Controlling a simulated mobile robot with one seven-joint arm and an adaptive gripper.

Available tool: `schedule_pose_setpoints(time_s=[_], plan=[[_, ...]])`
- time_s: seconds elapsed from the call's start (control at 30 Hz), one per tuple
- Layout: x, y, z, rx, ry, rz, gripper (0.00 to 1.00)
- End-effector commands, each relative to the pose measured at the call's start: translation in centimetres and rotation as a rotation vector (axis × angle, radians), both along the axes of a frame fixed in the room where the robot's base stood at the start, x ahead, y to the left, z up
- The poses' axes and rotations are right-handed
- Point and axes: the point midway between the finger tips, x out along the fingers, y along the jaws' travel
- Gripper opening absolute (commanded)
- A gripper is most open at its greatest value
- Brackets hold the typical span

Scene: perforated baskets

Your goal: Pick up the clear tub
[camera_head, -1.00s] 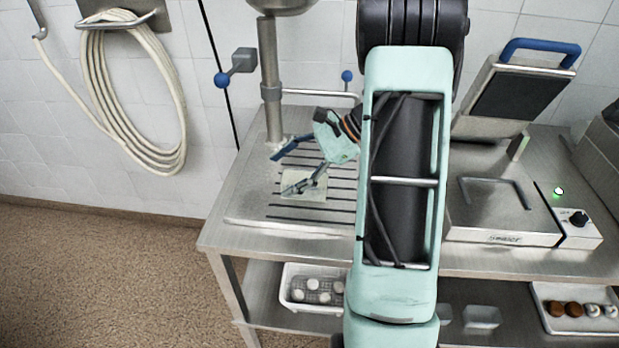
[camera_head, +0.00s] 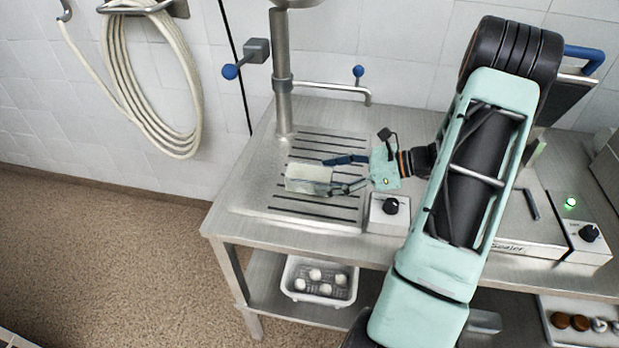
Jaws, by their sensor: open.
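A clear tub (camera_head: 306,177), pale and see-through, sits on the slotted metal drainboard (camera_head: 255,196) of the worktop. My gripper (camera_head: 329,176) comes at it from the right, low over the slots. Its two fingers are open and apart, with the tips at the tub's right end, one on the far side and one on the near side. I cannot tell whether either finger touches the tub. Another clear container (camera_head: 484,322) shows partly on the lower shelf, behind my arm.
The metal post (camera_head: 282,80) and tap spout stand behind the drainboard. A small box with a black knob (camera_head: 390,208) is close below my gripper. A sealer (camera_head: 570,235) stands right. A white perforated basket (camera_head: 318,282) with pale round items is on the lower shelf.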

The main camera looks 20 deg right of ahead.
Motion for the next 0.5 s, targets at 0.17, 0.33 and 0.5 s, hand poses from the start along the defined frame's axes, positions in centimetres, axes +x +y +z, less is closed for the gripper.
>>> schedule_pose_setpoints(time_s=[0.17, 0.33, 0.5], plan=[[0.6, 0.8, -0.3, 0.0, 0.0, 0.0, 0.65], [2.0, 2.5, -1.0, 0.001, 0.0, 0.003, 0.65], [3.1, 4.1, -2.0, 0.0, 0.0, 0.001, 0.65]])
